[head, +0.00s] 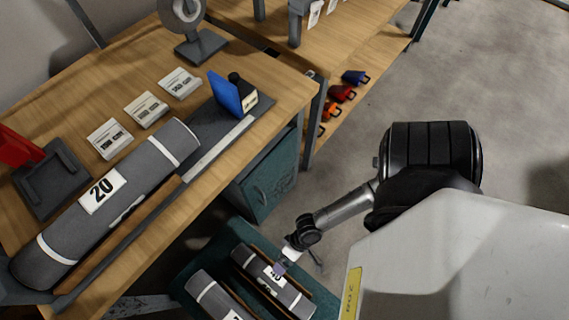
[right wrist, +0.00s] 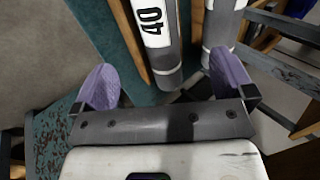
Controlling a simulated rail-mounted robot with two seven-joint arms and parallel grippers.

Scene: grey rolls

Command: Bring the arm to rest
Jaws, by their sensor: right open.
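My right gripper (head: 282,268) is low in the head view, over a grey roll (head: 296,300) labelled 40 in a teal container. In the right wrist view its purple fingertips (right wrist: 165,85) are spread wide with nothing between them. The 40 roll (right wrist: 156,45) lies ahead of the fingers there, apart from them as far as I can tell. My right arm (head: 345,205) reaches down from the right of the head view. My left gripper is not in view.
A second grey roll (head: 215,297) lies beside the first in the teal container (head: 232,230). A roll labelled 20 (head: 125,180) lies on the wooden workbench (head: 75,85) with cards and a blue-plated block (head: 230,93). Open grey floor (head: 480,90) lies to the right.

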